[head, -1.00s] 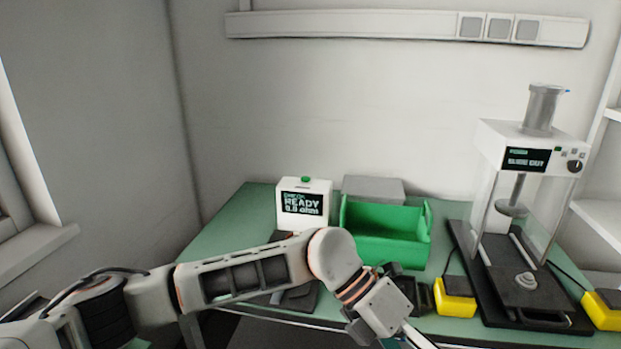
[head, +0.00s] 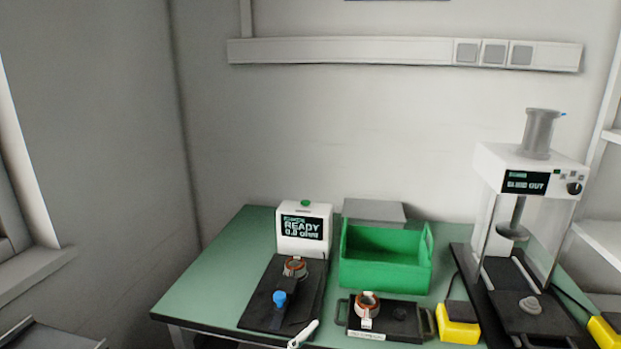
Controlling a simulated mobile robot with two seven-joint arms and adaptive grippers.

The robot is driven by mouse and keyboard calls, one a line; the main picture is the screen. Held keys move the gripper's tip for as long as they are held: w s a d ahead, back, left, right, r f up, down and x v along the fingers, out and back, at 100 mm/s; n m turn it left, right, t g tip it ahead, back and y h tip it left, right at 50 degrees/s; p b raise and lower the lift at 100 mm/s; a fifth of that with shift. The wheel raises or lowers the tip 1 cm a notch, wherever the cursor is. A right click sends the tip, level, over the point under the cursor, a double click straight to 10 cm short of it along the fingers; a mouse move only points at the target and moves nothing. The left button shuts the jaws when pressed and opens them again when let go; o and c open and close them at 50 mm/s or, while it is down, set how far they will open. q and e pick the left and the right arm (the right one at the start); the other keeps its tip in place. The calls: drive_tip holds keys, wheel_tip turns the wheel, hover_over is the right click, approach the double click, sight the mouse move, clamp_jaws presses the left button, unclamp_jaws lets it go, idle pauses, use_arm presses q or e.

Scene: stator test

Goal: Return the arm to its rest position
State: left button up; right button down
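Neither of my grippers shows in the head view now, and no arm is in the picture. A second copper-ringed stator (head: 367,305) sits on the black tray (head: 410,328) to the right. A white tester (head: 304,248) behind the plate reads READY.
An open green bin (head: 385,262) stands behind the tray, with a grey box (head: 374,212) behind it. A press (head: 530,170) stands at right, with yellow button boxes (head: 458,325) beside it. A white-ended handle (head: 303,334) lies at the table's front edge.

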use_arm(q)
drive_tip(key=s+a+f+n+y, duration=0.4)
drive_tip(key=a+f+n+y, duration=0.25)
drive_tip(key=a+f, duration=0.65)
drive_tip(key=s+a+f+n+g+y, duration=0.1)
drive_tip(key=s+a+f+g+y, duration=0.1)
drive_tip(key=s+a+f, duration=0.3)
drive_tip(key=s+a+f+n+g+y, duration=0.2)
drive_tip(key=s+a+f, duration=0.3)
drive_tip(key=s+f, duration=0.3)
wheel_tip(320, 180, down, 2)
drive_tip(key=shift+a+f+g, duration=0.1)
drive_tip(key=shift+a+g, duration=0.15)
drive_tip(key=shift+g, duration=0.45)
